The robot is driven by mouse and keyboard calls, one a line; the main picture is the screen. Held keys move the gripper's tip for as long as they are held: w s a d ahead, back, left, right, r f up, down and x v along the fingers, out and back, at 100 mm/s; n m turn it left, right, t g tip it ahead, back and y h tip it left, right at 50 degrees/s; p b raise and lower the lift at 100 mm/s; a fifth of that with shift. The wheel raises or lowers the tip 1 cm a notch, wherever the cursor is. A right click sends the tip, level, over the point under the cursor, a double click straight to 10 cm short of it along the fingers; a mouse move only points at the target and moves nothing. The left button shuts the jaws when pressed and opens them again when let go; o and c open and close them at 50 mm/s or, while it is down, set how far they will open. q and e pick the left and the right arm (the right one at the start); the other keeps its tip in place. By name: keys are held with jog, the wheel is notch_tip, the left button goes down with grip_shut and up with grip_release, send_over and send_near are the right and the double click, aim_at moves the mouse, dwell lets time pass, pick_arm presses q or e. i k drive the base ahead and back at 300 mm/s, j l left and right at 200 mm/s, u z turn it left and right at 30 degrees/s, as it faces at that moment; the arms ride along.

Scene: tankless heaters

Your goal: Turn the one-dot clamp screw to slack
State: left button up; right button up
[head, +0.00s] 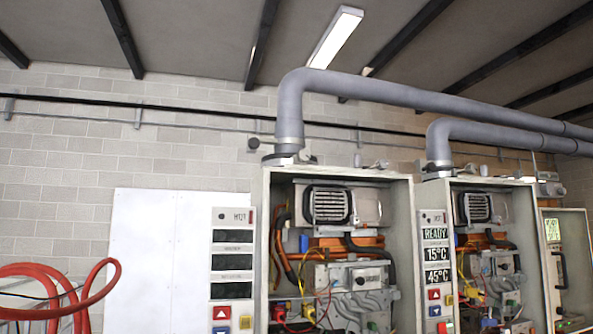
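Neither of my grippers is in view. A grey flue pipe (290,110) rises from the top of the nearest open heater cabinet (405,250). A clamp-like collar (280,158) rings its foot, with a small dark knob-like part (308,158) to the right. A second flue pipe (437,140) rises from the cabinet to the right and has a similar collar (437,172). Dot marks are too small to make out, so I cannot tell which clamp has one dot, nor how its screw is turned.
The near cabinet's panel (232,215) has dark displays; the second panel (435,218) reads READY, 15°C and 45°C. A third cabinet (580,300) stands at far right. Red hose (60,275) loops at lower left. A white board (150,260) is on the block wall.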

aim_at(303, 156)
jog(key=l+u, duration=0.15)
jog(key=u, duration=0.25)
jog(key=i+l+u, duration=0.1)
jog(key=u, duration=0.35)
jog(key=l+u, duration=0.25)
jog(key=u, duration=0.15)
jog(key=l+u, duration=0.15)
jog(key=l, duration=0.3)
jog(key=k+l+u, duration=0.2)
jog(key=l, duration=0.2)
jog(key=k+l+u, duration=0.15)
jog(key=l, duration=0.3)
jog(key=k+l+u, duration=0.15)
jog(key=l, duration=0.25)
jog(key=k+l+u, duration=0.15)
jog(key=l, duration=0.25)
jog(key=k+l+u, duration=0.2)
jog(key=l, duration=0.15)
jog(key=i, duration=0.05)
